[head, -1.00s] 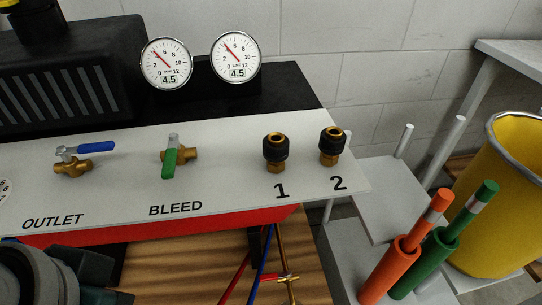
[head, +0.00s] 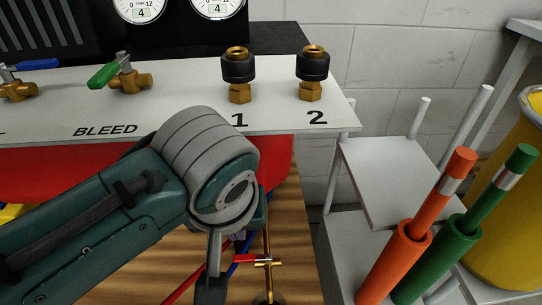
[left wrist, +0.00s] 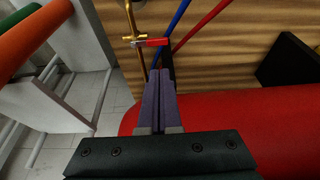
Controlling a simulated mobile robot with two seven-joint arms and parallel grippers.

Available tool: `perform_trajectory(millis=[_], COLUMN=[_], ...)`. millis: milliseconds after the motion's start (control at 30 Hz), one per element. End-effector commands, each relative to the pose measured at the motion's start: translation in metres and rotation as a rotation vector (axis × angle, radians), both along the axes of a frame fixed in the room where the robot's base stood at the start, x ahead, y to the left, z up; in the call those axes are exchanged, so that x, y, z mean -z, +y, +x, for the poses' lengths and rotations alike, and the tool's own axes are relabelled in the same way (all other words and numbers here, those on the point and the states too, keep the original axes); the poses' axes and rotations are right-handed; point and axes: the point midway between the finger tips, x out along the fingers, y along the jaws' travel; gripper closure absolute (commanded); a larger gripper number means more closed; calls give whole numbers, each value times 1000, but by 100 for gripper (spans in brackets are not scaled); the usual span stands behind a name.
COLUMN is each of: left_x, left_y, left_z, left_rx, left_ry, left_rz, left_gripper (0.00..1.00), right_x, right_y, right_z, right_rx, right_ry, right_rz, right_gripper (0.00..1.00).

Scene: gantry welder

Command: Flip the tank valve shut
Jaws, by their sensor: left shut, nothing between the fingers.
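The valve with a red handle (head: 248,258) sits on a brass pipe below the panel in the head view. Its handle lies crosswise to the pipe. It also shows at the top of the left wrist view (left wrist: 153,42). My left gripper (left wrist: 160,75) is shut and empty, its purple fingers together and pointing toward the valve, with the tips just short of the handle in that picture. I cannot tell whether they touch. In the head view my left wrist hides most of the gripper. The red tank (left wrist: 225,125) lies beside the fingers. My right gripper is not in view.
Blue and red hoses (left wrist: 180,22) run close by the valve. The white panel (head: 190,75) overhangs, with a green-handled bleed valve (head: 105,76) and two brass couplings (head: 239,70). Orange (head: 400,258) and green holders stand at right. The wooden board (head: 303,240) lies behind the pipe.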

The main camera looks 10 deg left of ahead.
Motion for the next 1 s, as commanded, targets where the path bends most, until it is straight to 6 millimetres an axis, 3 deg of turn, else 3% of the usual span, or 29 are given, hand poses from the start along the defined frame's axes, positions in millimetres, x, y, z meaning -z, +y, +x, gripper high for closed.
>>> perform_trajectory(millis=[533, 700, 1000], left_x=[82, 94, 94], left_y=[7, 8, 9], left_z=[25, 30, 31], left_rx=[1, 2, 2], left_ry=[1, 1, 1], left_rz=[1, 0, -1], left_gripper=[100, 100, 100], right_x=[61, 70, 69], right_y=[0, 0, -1], right_z=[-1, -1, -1], right_rx=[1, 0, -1], right_ry=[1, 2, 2], right_rz=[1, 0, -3], right_gripper=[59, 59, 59])
